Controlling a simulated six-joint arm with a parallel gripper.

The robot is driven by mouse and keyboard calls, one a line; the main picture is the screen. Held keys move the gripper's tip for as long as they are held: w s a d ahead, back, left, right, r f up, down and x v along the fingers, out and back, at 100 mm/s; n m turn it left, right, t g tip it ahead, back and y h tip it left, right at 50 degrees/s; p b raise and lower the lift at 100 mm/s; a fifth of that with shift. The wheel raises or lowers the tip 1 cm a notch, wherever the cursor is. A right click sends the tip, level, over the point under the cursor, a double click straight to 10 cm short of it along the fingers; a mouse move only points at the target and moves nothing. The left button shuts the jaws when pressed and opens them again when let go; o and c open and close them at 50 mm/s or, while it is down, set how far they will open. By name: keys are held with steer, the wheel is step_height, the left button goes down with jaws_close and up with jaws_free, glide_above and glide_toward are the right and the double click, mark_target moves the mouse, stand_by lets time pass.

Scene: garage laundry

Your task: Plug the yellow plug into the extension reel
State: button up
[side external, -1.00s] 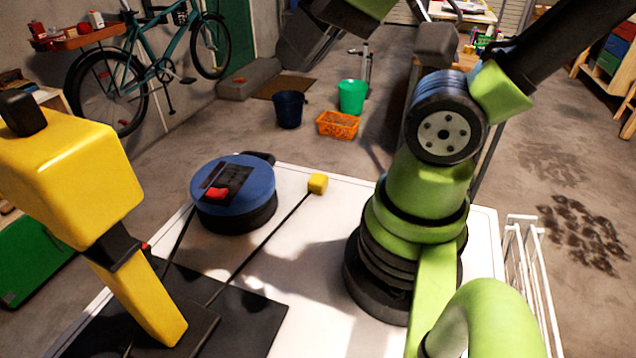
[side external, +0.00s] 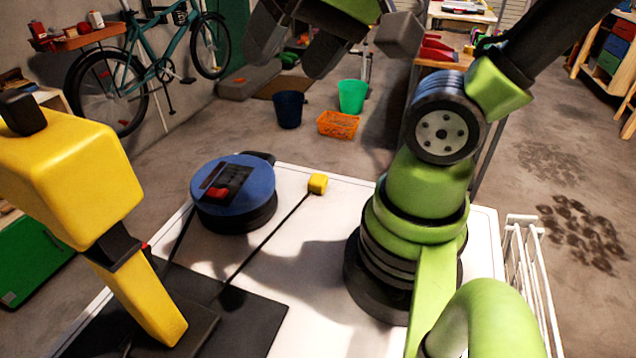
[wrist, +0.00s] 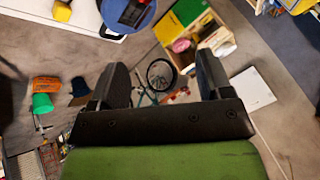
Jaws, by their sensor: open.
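The yellow plug (side external: 317,184) lies on the white table top, at the end of a dark cord, to the right of the extension reel. It also shows at the top left of the wrist view (wrist: 62,11). The extension reel (side external: 232,186) has a blue top with a dark panel and a red part, and stands on the table. Its blue top shows at the upper edge of the wrist view (wrist: 118,26). My gripper (side external: 288,62) is open and empty, high above and beyond the table. In the wrist view its two fingers (wrist: 162,85) are wide apart with nothing between them.
A large yellow tool (side external: 70,170) stands at the left on a dark mat (side external: 255,320). A white rack (side external: 525,255) stands at the table's right edge. On the floor behind are a blue bucket (side external: 288,110), a green bucket (side external: 351,97) and an orange basket (side external: 338,125).

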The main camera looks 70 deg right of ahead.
steer(key=w+d+f+m+g+h, duration=0.1)
steer(key=w+d+f+m+g, duration=0.1)
steer(key=w+d+f+m, duration=0.45)
steer(key=m+g, duration=0.4)
steer(key=m, duration=1.8)
glide_above(318, 178)
step_height(318, 178, down, 13)
steer(key=shift+s+d+f+m+g, duration=0.25)
steer(key=shift+f+m+g, duration=0.05)
steer(key=shift+f+m, duration=0.2)
steer(key=shift+f, duration=2.35)
steer(key=shift+w+a+f, duration=0.1)
steer(key=shift+w+f, duration=0.05)
steer(key=shift+f, duration=1.15)
steer(key=shift+w+a+f, duration=0.1)
steer(key=shift+f, duration=1.2)
